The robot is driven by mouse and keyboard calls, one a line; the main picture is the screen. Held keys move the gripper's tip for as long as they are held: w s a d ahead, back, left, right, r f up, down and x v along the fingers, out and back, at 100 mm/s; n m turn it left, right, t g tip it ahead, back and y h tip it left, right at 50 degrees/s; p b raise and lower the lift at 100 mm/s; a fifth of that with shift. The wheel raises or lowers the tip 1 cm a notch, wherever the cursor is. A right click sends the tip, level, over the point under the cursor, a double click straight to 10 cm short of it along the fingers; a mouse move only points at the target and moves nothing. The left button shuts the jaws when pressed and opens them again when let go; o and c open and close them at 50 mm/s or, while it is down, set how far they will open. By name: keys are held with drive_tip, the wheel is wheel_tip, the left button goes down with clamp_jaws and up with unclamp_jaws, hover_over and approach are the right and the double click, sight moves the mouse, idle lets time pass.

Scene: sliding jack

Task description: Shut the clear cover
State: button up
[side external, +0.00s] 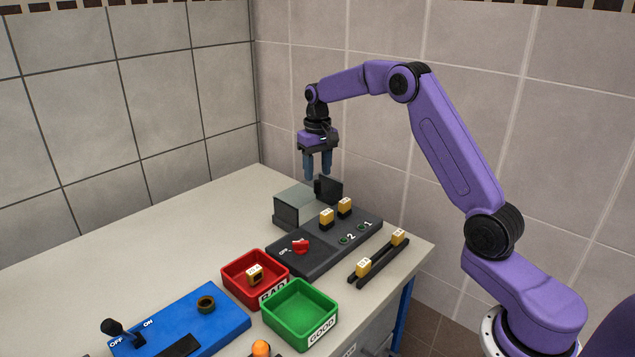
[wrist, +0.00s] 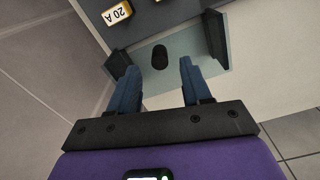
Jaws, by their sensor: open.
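The clear cover (side external: 297,193) is at the far end of the dark grey fuse panel (side external: 310,257), beside dark upright plates. In the wrist view, the clear cover (wrist: 178,82) is a see-through greenish pane between two dark plates. A black rounded knob (wrist: 159,57) shows near its upper edge. I cannot tell how far the cover is open. My gripper (side external: 318,178) points down above the cover, fingers apart and empty. In the wrist view, my gripper's (wrist: 158,63) blue fingers appear either side of the knob; contact cannot be made out.
Yellow-topped fuses (side external: 327,216) stand on the panel, near a red switch (side external: 300,246). A red bin (side external: 232,284) holding one fuse and an empty green bin (side external: 300,311) stand in front. A black rack (side external: 380,262) with two fuses lies right. The table's left back is clear.

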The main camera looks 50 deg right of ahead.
sight(318, 181)
drive_tip(key=shift+f, duration=2.15)
clamp_jaws()
